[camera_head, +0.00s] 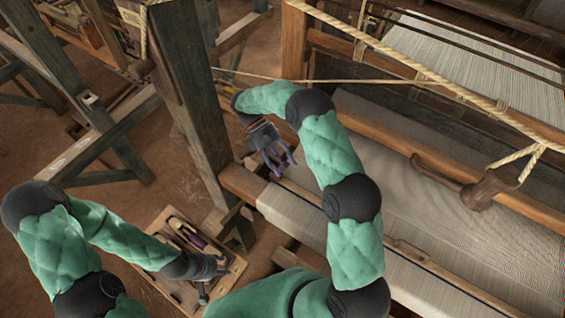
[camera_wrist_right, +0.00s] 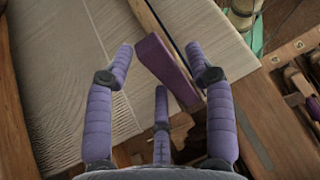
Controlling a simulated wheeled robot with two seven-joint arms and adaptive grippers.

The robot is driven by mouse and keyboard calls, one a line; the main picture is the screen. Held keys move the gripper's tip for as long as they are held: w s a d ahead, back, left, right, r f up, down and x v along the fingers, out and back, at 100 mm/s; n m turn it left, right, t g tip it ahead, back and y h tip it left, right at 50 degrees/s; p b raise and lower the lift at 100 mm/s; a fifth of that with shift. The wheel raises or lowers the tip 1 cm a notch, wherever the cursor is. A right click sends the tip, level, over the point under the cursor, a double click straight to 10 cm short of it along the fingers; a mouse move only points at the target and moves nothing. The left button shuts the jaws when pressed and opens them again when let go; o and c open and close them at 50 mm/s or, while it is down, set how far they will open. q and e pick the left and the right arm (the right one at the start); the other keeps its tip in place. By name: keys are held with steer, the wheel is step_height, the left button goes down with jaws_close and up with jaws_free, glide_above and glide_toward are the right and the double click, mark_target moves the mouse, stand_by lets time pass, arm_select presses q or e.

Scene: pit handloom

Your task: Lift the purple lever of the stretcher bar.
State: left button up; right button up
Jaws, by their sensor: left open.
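The purple lever (camera_wrist_right: 163,62) shows in the right wrist view as a tapered bar above the pale cloth. It lies between the spread fingertips of my right gripper (camera_wrist_right: 158,60), with a visible gap on each side in that view; I cannot tell its depth. In the head view my right gripper (camera_head: 274,158) is open over the near left corner of the cloth and hides the lever. The stretcher bar (camera_head: 411,251) is a thin wooden bar across the cloth.
A wooden tray (camera_head: 233,274) of tools, one with a purple handle, lies left of the loom. A thick post (camera_head: 190,90) stands left of my right arm. A rope (camera_head: 420,68) and a wooden handle (camera_head: 478,190) hang over the cloth (camera_head: 400,195).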

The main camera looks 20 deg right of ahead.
steer(key=shift+w, duration=0.1)
steer(key=v, duration=0.7)
stand_by(0.4)
steer(key=shift+w+a+r, duration=0.1)
